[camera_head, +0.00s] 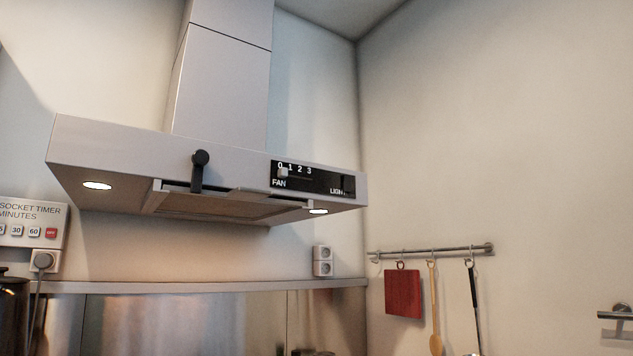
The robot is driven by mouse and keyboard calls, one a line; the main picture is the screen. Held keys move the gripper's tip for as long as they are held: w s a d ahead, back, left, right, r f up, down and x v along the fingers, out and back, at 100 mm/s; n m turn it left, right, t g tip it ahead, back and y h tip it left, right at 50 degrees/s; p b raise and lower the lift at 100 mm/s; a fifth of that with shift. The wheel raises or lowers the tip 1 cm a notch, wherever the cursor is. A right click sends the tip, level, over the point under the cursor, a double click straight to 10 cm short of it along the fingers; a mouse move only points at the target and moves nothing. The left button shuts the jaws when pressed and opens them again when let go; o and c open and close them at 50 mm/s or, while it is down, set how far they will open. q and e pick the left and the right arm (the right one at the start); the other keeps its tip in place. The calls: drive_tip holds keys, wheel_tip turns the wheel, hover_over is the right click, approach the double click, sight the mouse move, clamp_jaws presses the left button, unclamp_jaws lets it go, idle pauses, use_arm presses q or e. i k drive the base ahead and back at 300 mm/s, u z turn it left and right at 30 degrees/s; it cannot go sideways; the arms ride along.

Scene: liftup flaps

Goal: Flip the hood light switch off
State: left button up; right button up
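The range hood (110,148) hangs on the wall in the upper left of the head view. On the right of its front edge is a black control panel (315,184) marked FAN and LIGHT. The light switch (348,184) is a dark piece at the panel's right end, over part of the LIGHT label; its exact position is hard to make out. Two hood lamps are lit, the left lamp (97,185) and the right lamp (318,211). A fan slider (284,172) sits near 0. Neither of my grippers is in view.
A black handle (199,171) sticks out at the hood's front. A rail (430,250) with a red board (403,293) and utensils hangs at right. The space before the panel looks clear.

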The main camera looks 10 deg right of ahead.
sight(347, 179)
drive_tip(key=z, duration=1.25)
drive_tip(key=i, duration=0.4)
drive_tip(key=u, duration=1.75)
